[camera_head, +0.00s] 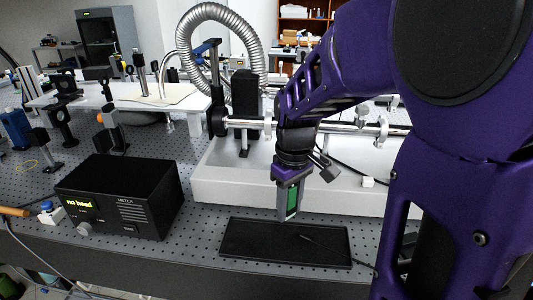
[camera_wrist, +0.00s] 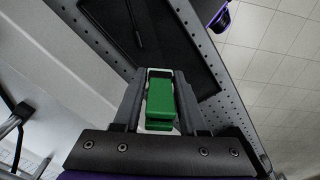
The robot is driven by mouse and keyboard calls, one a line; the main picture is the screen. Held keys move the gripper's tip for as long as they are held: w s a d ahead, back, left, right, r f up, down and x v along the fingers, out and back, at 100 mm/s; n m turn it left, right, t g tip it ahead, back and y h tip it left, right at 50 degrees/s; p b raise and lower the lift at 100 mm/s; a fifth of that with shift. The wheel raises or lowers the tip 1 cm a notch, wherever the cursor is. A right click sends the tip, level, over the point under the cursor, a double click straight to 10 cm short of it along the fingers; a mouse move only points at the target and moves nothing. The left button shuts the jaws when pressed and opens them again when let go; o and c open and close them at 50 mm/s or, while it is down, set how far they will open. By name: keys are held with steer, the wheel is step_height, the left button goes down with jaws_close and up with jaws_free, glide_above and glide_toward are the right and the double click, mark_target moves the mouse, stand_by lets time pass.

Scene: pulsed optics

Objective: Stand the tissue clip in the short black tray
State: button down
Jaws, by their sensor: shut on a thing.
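The green tissue clip (camera_head: 292,203) is between the fingers of my gripper (camera_head: 289,212), which is shut on it. In the wrist view the clip (camera_wrist: 160,103) shows as a green block between the two grey fingers (camera_wrist: 160,80). The short black tray (camera_head: 240,252) lies flat on the perforated bench. In the head view, my gripper points down, with the clip above the tray's back edge; the exact height is hard to tell. The tray also shows at the top of the wrist view (camera_wrist: 185,45).
A dark thin tool (camera_head: 312,240) lies in the tray. A black box with a lit display (camera_head: 120,195) stands to the left. A white raised base (camera_head: 225,185) with a metal rail (camera_head: 345,128) is behind the tray. The bench's front edge is close to the tray.

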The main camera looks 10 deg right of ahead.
steer(key=shift+s+f, duration=0.25)
steer(key=shift+f, duration=0.3)
steer(key=b, duration=0.4)
glide_above(287, 243)
steer(key=shift+f, duration=2.25)
steer(key=shift+f+b, duration=1.1)
steer(key=shift+f, duration=0.35)
steer(key=shift+c, duration=1.9)
jaws_free()
steer(key=shift+c, duration=0.4)
steer(key=shift+r, duration=0.15)
step_height(287, 243, up, 8)
steer(key=p, duration=0.7)
